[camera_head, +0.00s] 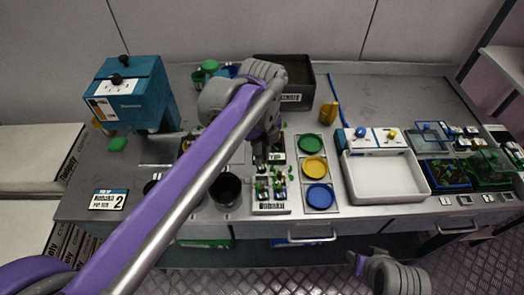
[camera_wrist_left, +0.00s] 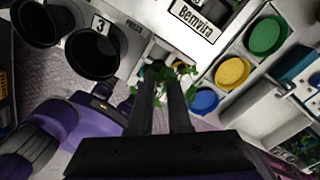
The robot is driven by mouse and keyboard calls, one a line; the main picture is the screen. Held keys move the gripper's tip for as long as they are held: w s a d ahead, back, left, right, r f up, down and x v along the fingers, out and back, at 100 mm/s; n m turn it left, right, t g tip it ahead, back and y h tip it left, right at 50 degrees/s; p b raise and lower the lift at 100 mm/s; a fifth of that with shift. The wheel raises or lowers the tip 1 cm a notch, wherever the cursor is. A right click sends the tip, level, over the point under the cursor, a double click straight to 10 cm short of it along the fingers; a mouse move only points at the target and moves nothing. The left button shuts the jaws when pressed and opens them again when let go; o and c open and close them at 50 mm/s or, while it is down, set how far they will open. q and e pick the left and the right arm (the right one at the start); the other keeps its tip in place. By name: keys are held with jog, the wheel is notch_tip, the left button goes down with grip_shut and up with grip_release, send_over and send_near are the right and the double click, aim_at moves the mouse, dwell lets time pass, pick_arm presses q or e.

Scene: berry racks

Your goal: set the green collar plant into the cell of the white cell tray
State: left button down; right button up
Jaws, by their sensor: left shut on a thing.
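My left gripper (camera_head: 264,158) points down just behind the white cell tray (camera_head: 271,208) in the head view. In the left wrist view its fingers (camera_wrist_left: 168,95) are shut on a leafy green plant (camera_wrist_left: 183,70), with leaves on both sides of the fingertips. The plant's collar is hidden, so its colour cannot be told. The white cell tray has a label on its front and several small green plants (camera_head: 262,190) in or just over it. I cannot tell which cell is empty. My right gripper (camera_head: 358,262) shows in part at the bottom, away from the bench.
A panel with green (camera_head: 309,143), yellow (camera_head: 314,168) and blue (camera_head: 319,196) discs lies right of the tray. A black pot (camera_head: 226,189) stands left of it. A white basin (camera_head: 385,178) is farther right. A dark labelled box (camera_head: 299,75) stands behind.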

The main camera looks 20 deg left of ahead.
aim_at(262, 170)
pick_arm(q)
jog(key=shift+f+b, duration=1.9)
jog(key=shift+f, duration=1.7)
jog(key=c, duration=0.8)
grip_release()
jog(key=shift+r+p, duration=1.9)
jog(key=shift+r, duration=0.6)
jog(key=shift+r+p, duration=1.35)
jog(key=shift+r, duration=0.75)
jog(key=shift+f, duration=0.1)
